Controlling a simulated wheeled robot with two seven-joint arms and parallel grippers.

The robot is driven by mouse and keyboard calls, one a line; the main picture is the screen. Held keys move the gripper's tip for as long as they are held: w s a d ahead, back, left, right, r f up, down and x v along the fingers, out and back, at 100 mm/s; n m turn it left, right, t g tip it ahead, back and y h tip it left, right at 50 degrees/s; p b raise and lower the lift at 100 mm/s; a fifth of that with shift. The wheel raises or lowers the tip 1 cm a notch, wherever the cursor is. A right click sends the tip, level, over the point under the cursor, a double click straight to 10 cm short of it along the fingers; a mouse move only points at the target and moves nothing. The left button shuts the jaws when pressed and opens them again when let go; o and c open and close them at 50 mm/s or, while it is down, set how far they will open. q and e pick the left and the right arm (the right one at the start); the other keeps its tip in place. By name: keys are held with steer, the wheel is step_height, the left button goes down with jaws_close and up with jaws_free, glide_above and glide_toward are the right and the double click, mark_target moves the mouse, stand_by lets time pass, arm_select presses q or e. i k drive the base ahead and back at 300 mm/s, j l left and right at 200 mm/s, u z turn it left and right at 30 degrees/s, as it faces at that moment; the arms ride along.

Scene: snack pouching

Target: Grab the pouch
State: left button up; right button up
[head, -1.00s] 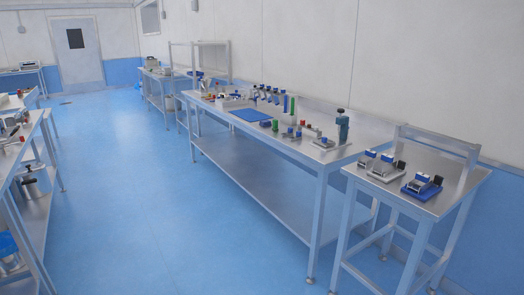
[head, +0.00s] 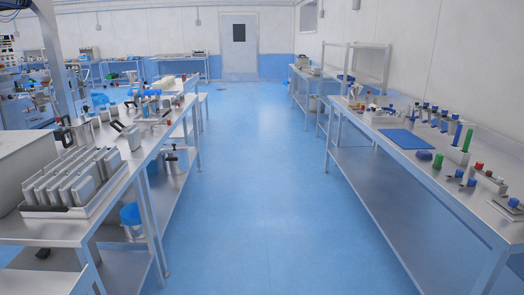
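No pouch can be made out in the head view; the small items on the benches are too far off to tell apart surely. Neither of my grippers shows in the view. The right bench (head: 462,218) holds a blue mat (head: 405,139) and several small fixtures with blue, green and red tops. The left bench (head: 52,230) holds a rack of upright grey plates (head: 75,180) and several small tools.
A clear blue floor aisle (head: 250,190) runs between the benches to a grey door (head: 239,48) at the far end. A steel pot (head: 176,160) and a blue-topped container (head: 131,215) stand on the left bench's lower shelf.

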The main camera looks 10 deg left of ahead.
mark_target(133, 134)
steer(key=i+u, duration=0.2)
steer(key=i, duration=0.25)
steer(key=i+u, duration=0.2)
steer(key=i, duration=0.3)
steer(key=i+u, duration=0.15)
steer(key=i, duration=0.3)
steer(key=i+l+u, duration=0.2)
steer(key=i, duration=0.25)
steer(key=i+l+u, duration=0.2)
steer(key=i, duration=0.3)
steer(key=i+l+u, duration=0.2)
steer(key=i, duration=0.2)
